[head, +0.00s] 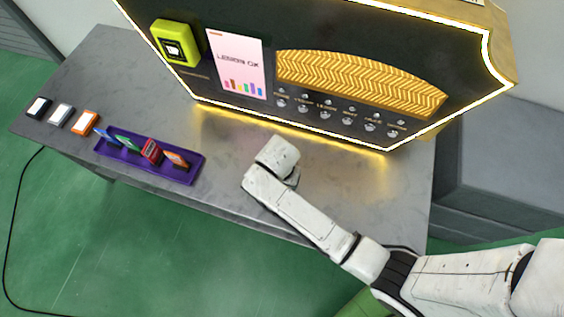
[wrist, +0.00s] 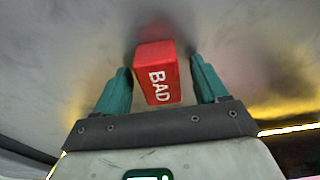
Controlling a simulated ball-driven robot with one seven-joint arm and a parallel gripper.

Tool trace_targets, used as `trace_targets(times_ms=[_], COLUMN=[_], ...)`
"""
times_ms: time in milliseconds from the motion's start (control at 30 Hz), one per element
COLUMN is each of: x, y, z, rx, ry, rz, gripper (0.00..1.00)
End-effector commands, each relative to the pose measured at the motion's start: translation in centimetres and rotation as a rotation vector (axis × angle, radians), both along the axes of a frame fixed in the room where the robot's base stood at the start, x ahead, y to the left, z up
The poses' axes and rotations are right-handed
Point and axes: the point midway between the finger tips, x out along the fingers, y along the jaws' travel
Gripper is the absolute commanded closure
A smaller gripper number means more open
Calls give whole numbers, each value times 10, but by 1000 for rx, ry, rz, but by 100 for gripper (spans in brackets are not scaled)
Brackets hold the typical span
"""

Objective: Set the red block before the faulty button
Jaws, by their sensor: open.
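A red block (wrist: 156,82) marked "BAD" lies on the grey counter between the two teal fingers of my gripper (wrist: 160,65) in the wrist view. The fingers are open, with a small gap on each side of the block. In the head view my wrist hides the block and the fingers. The vending machine's row of small round buttons (head: 325,108) runs along its lower front, behind my wrist. Labels sit above them, too small to read well. I cannot tell which button is faulty.
A purple tray (head: 188,178) with several coloured cards stands left of my wrist. Black, white and orange card-like items (head: 84,122) lie at the counter's left end. The machine (head: 215,85) fills the back, with a green device (head: 175,45). The counter right of my wrist is clear.

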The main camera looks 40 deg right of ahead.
Motion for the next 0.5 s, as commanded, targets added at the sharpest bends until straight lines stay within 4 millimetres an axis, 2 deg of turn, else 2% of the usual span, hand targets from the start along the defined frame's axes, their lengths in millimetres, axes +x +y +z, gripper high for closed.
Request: trace_targets(times_ms=[167, 500], x=[0, -4], y=[1, 8], z=[15, 82], rx=[0, 1], ry=[-2, -3], rz=[0, 1], gripper=[28, 28])
